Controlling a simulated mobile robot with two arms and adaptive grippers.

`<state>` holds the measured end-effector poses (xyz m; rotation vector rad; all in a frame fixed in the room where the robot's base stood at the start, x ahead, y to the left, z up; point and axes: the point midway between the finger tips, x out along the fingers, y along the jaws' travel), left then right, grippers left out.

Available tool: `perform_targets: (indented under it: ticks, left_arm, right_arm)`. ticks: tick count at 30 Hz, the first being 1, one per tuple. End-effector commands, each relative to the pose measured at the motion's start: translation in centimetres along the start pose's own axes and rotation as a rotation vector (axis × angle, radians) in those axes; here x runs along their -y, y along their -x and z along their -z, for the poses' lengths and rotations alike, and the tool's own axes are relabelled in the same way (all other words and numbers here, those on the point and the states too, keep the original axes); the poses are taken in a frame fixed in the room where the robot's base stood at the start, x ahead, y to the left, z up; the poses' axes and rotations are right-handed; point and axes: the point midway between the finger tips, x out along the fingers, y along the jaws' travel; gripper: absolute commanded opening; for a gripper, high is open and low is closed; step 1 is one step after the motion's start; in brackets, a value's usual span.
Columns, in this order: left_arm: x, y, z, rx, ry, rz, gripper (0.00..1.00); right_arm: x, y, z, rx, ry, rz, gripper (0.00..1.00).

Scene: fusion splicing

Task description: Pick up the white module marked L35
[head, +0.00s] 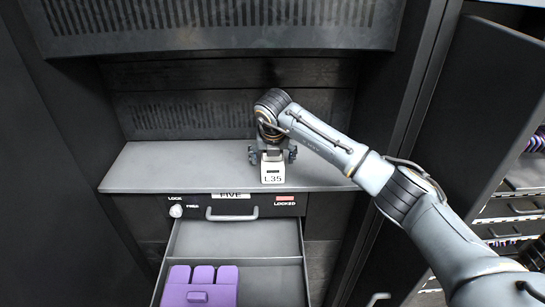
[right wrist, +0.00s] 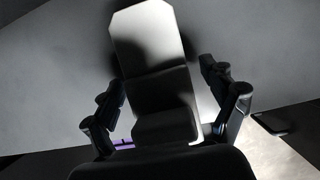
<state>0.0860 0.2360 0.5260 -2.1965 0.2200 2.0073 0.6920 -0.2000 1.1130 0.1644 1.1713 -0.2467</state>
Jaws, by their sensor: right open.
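The white module marked L35 (head: 272,173) stands on the grey shelf near its front edge. My right gripper (head: 272,156) is over it, pointing down, with one finger on either side. In the right wrist view the module (right wrist: 150,50) is a pale block between the two open fingers of my right gripper (right wrist: 172,100). A gap shows between each finger and the module. The module's lower part is in shadow there. My left gripper is not in view.
The grey shelf (head: 150,165) is otherwise clear. Below it an open drawer (head: 265,280) holds a purple block (head: 200,290) at its left. A lock knob (head: 176,211) and a drawer handle (head: 232,214) are on the front. A slotted panel (head: 220,25) hangs above.

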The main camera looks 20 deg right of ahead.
Motion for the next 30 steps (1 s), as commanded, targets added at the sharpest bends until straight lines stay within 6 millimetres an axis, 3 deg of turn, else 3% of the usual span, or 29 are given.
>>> perform_targets:
  ticks: [4, 12, 14, 30]
  left_arm:
    - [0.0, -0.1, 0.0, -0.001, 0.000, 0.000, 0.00]
    - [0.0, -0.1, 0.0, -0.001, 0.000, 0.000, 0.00]
    - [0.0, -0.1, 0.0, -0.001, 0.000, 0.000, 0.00]
    - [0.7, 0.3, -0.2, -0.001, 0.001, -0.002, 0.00]
  right_arm:
    - [-0.1, 0.1, 0.1, 0.001, 0.001, 0.000, 0.83]
    - [0.0, 0.1, 0.1, 0.001, 0.000, 0.000, 0.28]
    - [0.0, 0.2, 0.0, 0.003, 0.000, -0.001, 0.19]
    - [0.4, 1.2, -0.8, 0.002, -0.004, -0.002, 0.18]
